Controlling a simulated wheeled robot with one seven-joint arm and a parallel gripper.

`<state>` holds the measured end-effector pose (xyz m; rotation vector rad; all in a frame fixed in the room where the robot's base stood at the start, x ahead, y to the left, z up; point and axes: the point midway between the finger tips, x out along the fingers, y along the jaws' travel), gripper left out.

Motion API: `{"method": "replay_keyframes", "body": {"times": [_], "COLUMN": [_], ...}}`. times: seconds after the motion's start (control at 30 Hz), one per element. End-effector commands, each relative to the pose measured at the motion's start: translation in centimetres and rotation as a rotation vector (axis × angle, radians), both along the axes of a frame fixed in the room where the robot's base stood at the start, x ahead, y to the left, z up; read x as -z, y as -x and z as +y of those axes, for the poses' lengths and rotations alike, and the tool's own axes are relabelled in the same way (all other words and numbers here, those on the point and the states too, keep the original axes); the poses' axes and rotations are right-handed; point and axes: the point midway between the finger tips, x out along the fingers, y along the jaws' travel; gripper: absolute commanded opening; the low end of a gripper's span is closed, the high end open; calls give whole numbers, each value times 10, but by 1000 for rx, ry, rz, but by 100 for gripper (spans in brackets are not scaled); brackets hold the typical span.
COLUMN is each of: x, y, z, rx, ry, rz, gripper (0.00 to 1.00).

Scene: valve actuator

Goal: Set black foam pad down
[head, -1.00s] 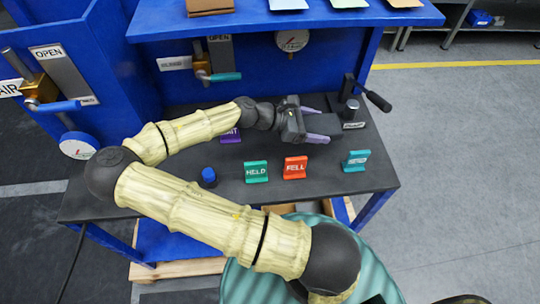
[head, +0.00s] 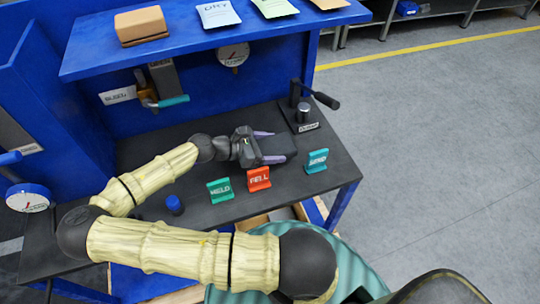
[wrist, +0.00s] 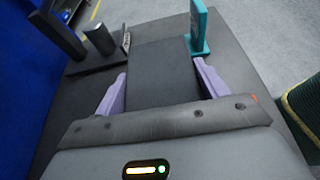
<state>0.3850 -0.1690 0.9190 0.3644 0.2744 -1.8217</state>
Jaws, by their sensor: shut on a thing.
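The black foam pad (wrist: 160,75) is a flat dark slab between the purple fingers of my gripper (wrist: 160,92) in the wrist view. In the head view the pad (head: 277,146) shows at the right side of my gripper (head: 263,146), over the dark bench top. The fingers are shut on the pad's sides. Whether the pad's underside touches the bench top is hard to tell. The clamp (head: 304,115) with its black lever stands behind and right of the pad. A teal sign (head: 317,161) stands to the right of it.
A red FELL sign (head: 259,179) and a green HELD sign (head: 220,190) stand at the front of the bench top (head: 340,167). A blue knob (head: 174,204) is left of them. The blue shelf (head: 100,65) overhangs the back and holds a brown block (head: 141,25).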

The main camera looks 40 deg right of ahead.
Motion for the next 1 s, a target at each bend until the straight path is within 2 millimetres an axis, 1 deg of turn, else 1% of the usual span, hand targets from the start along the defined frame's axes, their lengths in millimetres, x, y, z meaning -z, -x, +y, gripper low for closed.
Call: {"method": "replay_keyframes", "body": {"times": [0.17, 0.27, 0.4, 0.5, 0.83, 0.87, 0.9, 1.0], "x": [2, 13, 32, 40, 43, 43, 43, 43], "y": [0, 0, 0, 0, 0, 0, 0, 0], "z": [0, 0, 0, -1, 1, 1, 1, 0], "rx": [0, -1, -1, 0, -2, -2, -2, 1], "ry": [1, 2, 3, 1, -1, -1, -1, -1], "rz": [0, 3, 1, 0, -1, -1, -1, -1], "gripper": [50, 50, 50, 50, 50, 74, 81, 81]}}
